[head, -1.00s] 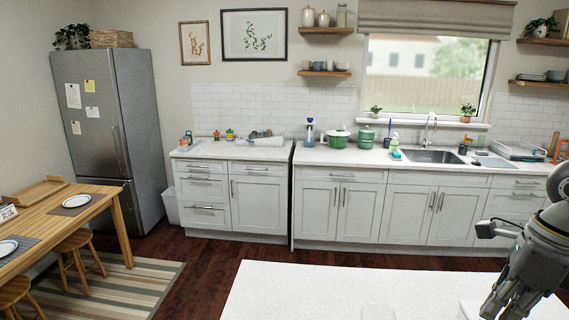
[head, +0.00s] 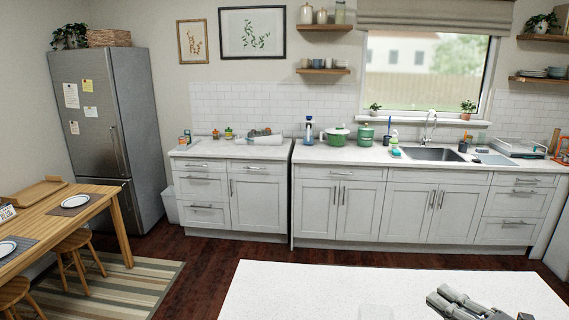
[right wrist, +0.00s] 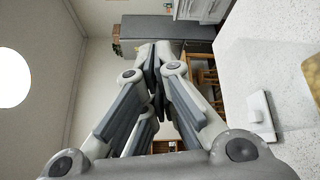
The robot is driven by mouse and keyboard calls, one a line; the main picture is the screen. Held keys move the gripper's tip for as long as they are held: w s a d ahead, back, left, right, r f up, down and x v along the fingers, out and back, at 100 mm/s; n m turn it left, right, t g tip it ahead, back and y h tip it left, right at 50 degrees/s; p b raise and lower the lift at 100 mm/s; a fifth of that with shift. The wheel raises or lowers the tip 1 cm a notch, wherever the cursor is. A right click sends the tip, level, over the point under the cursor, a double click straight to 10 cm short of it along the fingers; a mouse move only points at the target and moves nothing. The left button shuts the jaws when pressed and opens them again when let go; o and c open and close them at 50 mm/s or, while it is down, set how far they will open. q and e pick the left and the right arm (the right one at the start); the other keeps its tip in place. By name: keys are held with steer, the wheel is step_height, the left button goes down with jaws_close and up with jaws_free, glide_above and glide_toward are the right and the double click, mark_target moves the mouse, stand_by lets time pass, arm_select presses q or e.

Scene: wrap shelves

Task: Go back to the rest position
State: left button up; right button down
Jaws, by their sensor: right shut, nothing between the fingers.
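My right gripper (head: 450,300) shows at the lower right of the head view, low over the white counter in front of me. In the right wrist view its fingers (right wrist: 153,70) come together at the tips, shut with nothing between them. My left gripper is in neither view.
The white counter (head: 300,290) is mostly bare in the head view. A white object (right wrist: 260,112) and part of a tan item (right wrist: 312,72) lie on it in the right wrist view. Beyond stand cabinets (head: 340,205), a sink (head: 432,154), the fridge (head: 105,130) and a wooden table (head: 85,215).

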steer(key=s+d+f+m+g+h, duration=0.2)
steer(key=s+f+m+h, duration=0.25)
steer(key=f+m, duration=0.35)
steer(key=s+d+f+m+g+h, duration=0.1)
steer(key=s+d+f+m+h, duration=0.15)
steer(key=f+m+h, duration=0.55)
steer(key=s+a+f+m+g+y, duration=0.35)
steer(key=s+a+f+g, duration=0.2)
steer(key=s+a, duration=0.2)
steer(key=s+a+f+m+g+y, duration=0.2)
steer(key=s+a+f+m+g, duration=0.2)
steer(key=s+a+f, duration=0.4)
steer(key=s+d+f+g+b, duration=0.1)
steer(key=s+f+b, duration=0.15)
steer(key=f, duration=1.25)
steer(key=s+f+b, duration=0.1)
steer(key=f+b, duration=0.3)
steer(key=f, duration=1.1)
steer(key=s+d+f+b, duration=0.1)
steer(key=s+f+b, duration=0.1)
steer(key=s+f, duration=0.6)
steer(key=s+d+f+g+b, duration=0.1)
steer(key=s+d+f+b, duration=0.1)
steer(key=s+f, duration=0.6)
step_height(320, 180, down, 4)
steer(key=shift+s+r+b, duration=0.2)
steer(key=shift+b, duration=0.2)
